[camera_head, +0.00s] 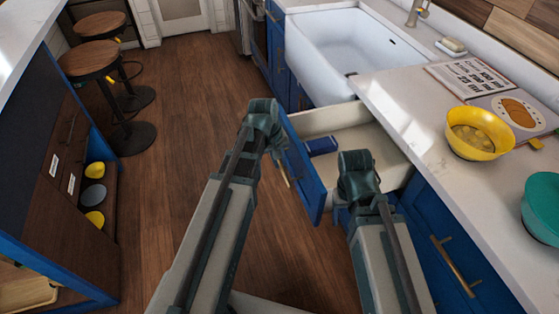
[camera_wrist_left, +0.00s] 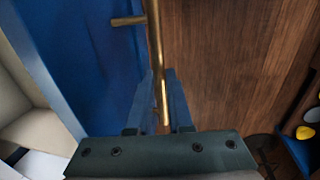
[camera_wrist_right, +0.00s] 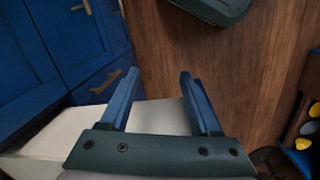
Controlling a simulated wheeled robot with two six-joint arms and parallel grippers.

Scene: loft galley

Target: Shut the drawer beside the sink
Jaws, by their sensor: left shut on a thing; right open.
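The drawer with a blue front (camera_head: 303,178) and pale inside stands pulled out beside the white sink (camera_head: 335,55). A small dark blue box (camera_head: 322,146) lies in it. My left gripper (camera_wrist_left: 161,78) is at the outer side of the drawer front, shut on its brass bar handle (camera_wrist_left: 154,35). The blue front (camera_wrist_left: 85,50) also shows in the left wrist view. In the head view, my left wrist hides most of the handle. My right gripper (camera_wrist_right: 160,73) is open with nothing between its fingers. In the head view, my right wrist covers part of the drawer.
The counter (camera_head: 400,110) holds an open book (camera_head: 470,80), a yellow bowl (camera_head: 478,133) and a teal bowl (camera_head: 542,208). Blue cabinets (camera_head: 450,245) run below it. Stools (camera_head: 95,62) and an island with a shelf of bowls stand left. The wooden floor (camera_head: 185,110) between is clear.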

